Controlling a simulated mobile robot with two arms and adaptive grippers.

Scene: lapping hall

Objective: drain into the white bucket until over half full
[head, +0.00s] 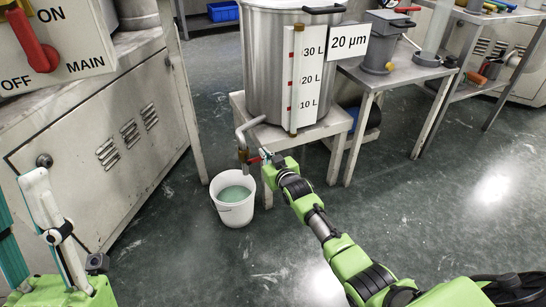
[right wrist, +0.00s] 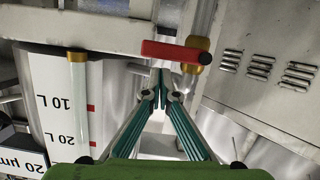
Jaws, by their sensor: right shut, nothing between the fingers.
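The white bucket (head: 222,212) stands on the floor below the tank's drain pipe (head: 241,133). Pale green liquid (head: 234,194) shows inside it, above mid-height as far as I can judge. The brass valve (head: 243,156) sits at the pipe's lower end; it also shows in the right wrist view (right wrist: 199,45). Its red handle (right wrist: 170,52) points sideways, across the pipe. I cannot make out a stream. My right gripper (right wrist: 162,78) is shut and empty, its tips close to the red handle; contact is unclear. My left gripper (head: 38,200) shows only partly at the left edge.
The steel tank (head: 263,60) with its litre scale (head: 305,80) stands on a low table (head: 328,124). A machine cabinet (head: 95,140) with a red main switch (head: 35,45) stands at left. A bench (head: 400,75) stands at right. The floor at lower middle is clear.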

